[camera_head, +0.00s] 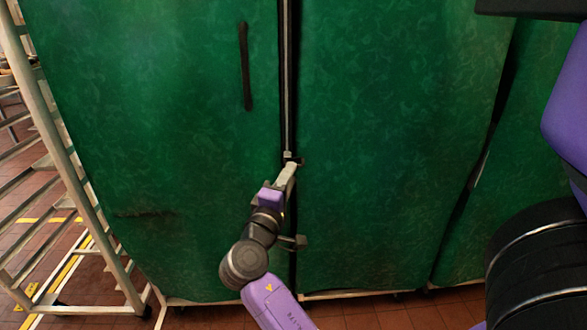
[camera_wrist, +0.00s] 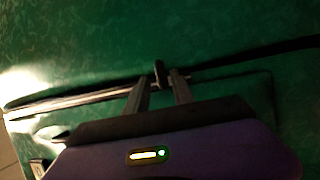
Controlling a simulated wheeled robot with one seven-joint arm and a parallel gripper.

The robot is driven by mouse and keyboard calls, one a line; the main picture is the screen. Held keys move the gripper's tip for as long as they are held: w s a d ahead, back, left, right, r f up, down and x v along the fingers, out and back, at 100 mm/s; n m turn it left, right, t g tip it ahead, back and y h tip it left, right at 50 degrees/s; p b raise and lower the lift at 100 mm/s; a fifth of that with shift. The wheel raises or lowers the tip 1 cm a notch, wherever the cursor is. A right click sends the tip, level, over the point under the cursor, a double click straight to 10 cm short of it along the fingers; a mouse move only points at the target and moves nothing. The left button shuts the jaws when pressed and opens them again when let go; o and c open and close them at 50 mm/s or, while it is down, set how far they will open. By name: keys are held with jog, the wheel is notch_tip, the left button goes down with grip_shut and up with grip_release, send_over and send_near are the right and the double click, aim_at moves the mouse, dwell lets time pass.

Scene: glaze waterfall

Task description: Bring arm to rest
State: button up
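My arm reaches up from the bottom of the head view to a tall green marbled panel unit. My gripper (camera_head: 287,176) is at the dark vertical seam between two green panels, by the lower end of a metal rod (camera_head: 287,80). In the wrist view, the two fingers of my gripper (camera_wrist: 159,82) stand apart. A small dark peg-like part (camera_wrist: 159,72) shows between their tips, with gaps at its sides. I cannot tell whether the fingers touch it.
The left green panel (camera_head: 170,130) has a dark vertical handle (camera_head: 245,66). The right green panel (camera_head: 390,150) stands close beside the seam. A pale metal rack (camera_head: 70,170) is at the left. Red tiled floor (camera_head: 440,312) shows along the bottom.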

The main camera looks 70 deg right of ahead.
jog(key=shift+a+f, duration=0.1)
jog(key=shift+a, duration=0.2)
jog(key=shift+w, duration=0.1)
dwell(0.3)
